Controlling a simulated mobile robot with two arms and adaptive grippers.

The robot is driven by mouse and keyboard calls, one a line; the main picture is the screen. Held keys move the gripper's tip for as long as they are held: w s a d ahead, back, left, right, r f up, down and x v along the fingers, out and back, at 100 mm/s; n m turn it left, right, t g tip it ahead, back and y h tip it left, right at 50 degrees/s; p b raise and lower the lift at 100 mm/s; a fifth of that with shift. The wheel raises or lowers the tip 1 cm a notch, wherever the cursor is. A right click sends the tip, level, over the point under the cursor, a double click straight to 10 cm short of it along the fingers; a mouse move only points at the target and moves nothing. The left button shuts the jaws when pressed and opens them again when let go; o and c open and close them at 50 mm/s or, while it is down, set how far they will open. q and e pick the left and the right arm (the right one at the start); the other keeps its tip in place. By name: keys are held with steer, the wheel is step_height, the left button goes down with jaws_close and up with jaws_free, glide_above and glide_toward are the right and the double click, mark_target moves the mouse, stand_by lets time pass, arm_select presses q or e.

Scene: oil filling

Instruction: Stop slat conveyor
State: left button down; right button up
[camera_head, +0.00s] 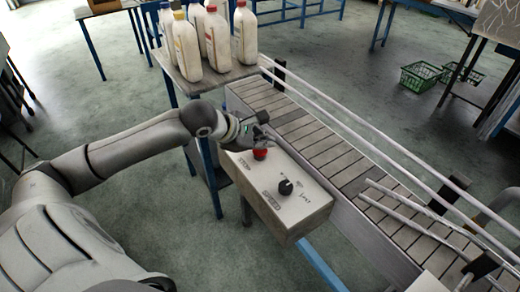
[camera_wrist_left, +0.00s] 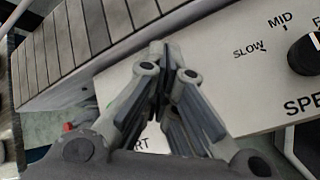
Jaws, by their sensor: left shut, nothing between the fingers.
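The slat conveyor (camera_head: 322,150) runs diagonally across the head view, and its slats (camera_wrist_left: 82,38) show at the upper left of the left wrist view. A pale control box (camera_head: 290,212) is mounted along its near side. A red button (camera_head: 260,154) stands on the box's far end. A black speed knob (camera_head: 285,187) sits nearer, and also shows at the right of the left wrist view (camera_wrist_left: 305,55). My left gripper (camera_head: 258,131) is shut and empty, close above and behind the red button; I cannot tell whether they touch. In the left wrist view my fingers (camera_wrist_left: 165,60) hide part of the panel.
Several white bottles (camera_head: 187,50) stand on a small table (camera_head: 176,74) at the conveyor's far end. Metal guide rails (camera_head: 375,145) run along the conveyor. Green baskets (camera_head: 421,77) lie on the floor at the right. Open floor lies left of the control box.

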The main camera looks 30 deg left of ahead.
mark_target(263, 152)
arm_select(q)
steer(key=shift+f+b, duration=0.3)
steer(key=shift+b, duration=0.1)
stand_by(0.6)
steer(key=shift+r+p, duration=0.3)
steer(key=shift+r, duration=0.65)
steer(key=shift+r, duration=0.1)
steer(key=shift+r+p, duration=1.15)
steer(key=shift+r, duration=1.3)
steer(key=shift+f, duration=0.1)
